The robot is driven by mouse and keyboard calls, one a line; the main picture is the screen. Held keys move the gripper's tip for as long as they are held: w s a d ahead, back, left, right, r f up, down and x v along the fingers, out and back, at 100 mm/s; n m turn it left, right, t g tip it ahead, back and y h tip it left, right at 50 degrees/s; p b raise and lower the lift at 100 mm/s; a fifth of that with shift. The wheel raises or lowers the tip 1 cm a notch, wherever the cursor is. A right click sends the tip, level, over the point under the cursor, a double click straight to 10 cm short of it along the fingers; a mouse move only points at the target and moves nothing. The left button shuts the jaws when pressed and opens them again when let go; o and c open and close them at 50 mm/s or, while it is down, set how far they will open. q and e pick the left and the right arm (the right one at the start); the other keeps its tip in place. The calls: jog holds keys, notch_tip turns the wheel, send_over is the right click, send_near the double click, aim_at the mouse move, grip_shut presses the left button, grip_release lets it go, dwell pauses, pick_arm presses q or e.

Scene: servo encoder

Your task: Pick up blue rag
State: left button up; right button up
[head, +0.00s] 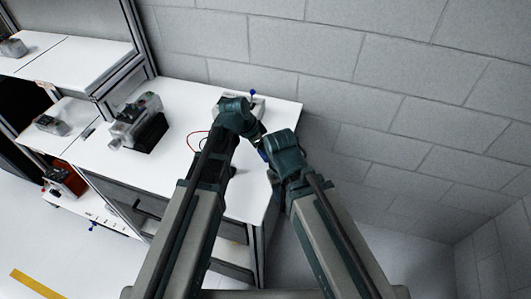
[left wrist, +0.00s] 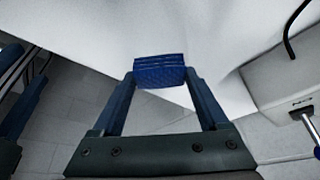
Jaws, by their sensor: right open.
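The blue rag (left wrist: 159,71) is a small, folded, textured bundle in the left wrist view, at the edge of the white table. My left gripper (left wrist: 160,78) has one fingertip at each side of the rag. I cannot tell whether the fingers press on it or only stand around it. In the head view my left wrist and arm hide most of that spot, and the rag cannot be made out clearly. My right gripper (head: 271,170) is open beside the table's right edge, close to the left one, its fingers partly hidden by its wrist.
The white table (head: 185,95) holds a grey and black machine part (head: 138,122) at the left. A pale box (head: 243,103) with a blue-tipped lever stands behind my left wrist; it also shows in the left wrist view (left wrist: 285,78). A block wall (head: 400,120) closes off the back and right.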

pick_arm(q)
jog(key=c, duration=0.7)
jog(key=shift+r, duration=0.15)
notch_tip(320, 180, up, 10)
jog(key=p, duration=1)
jog(key=w+a+r+n+t+y+p, duration=0.1)
jog(key=w+a+r+n+p, duration=0.15)
jog(key=a, duration=0.85)
jog(key=w+a+r+n+p, duration=0.2)
jog(key=w+a+r+p, duration=0.1)
jog(key=a, duration=0.7)
jog(key=s+a+r+n+p, duration=0.1)
jog(key=a, duration=0.7)
jog(key=s+a+r+n+y+p, duration=0.1)
jog(key=s+a+r+n+p, duration=0.1)
jog(key=a, duration=0.6)
jog(key=s+a+r+n+t+p, duration=0.1)
jog(key=s+a+r+p, duration=0.1)
jog(key=a, duration=0.7)
jog(key=shift+a+n+y, duration=0.1)
jog(key=shift+n+y, duration=0.15)
jog(key=shift+y, duration=0.05)
